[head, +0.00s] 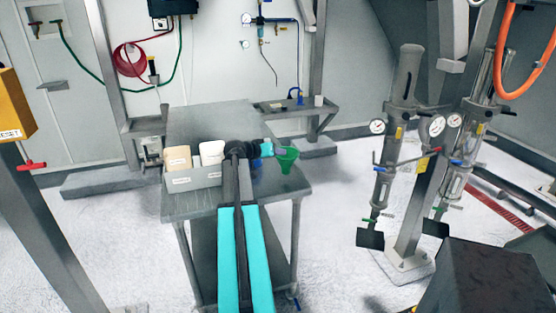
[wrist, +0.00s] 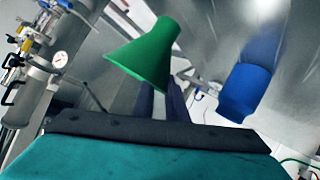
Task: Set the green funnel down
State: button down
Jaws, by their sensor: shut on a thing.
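The green funnel (head: 287,158) is at the right side of the metal table (head: 240,203) in the head view, beyond the end of my arm. It fills the upper middle of the wrist view (wrist: 146,55), tilted in that picture. My gripper (head: 275,150) is shut on the funnel. Its dark fingers (wrist: 162,100) reach up to the funnel in the wrist view. From the head view I cannot tell whether the funnel touches the table.
A blue cylindrical thing (wrist: 246,92) stands close beside the funnel, mostly hidden by my gripper in the head view. A grey bin (head: 193,180) with beige and white containers sits left of my arm. The table's right edge is near the funnel.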

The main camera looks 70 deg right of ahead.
jog(key=shift+d, duration=0.1)
dwell(0.3)
jog(key=shift+f+p, duration=0.65)
jog(key=shift+f, duration=1.1)
jog(key=shift+f, duration=0.1)
jog(key=c, duration=1.7)
grip_release()
jog(key=b+v, duration=0.3)
jog(key=v, duration=0.9)
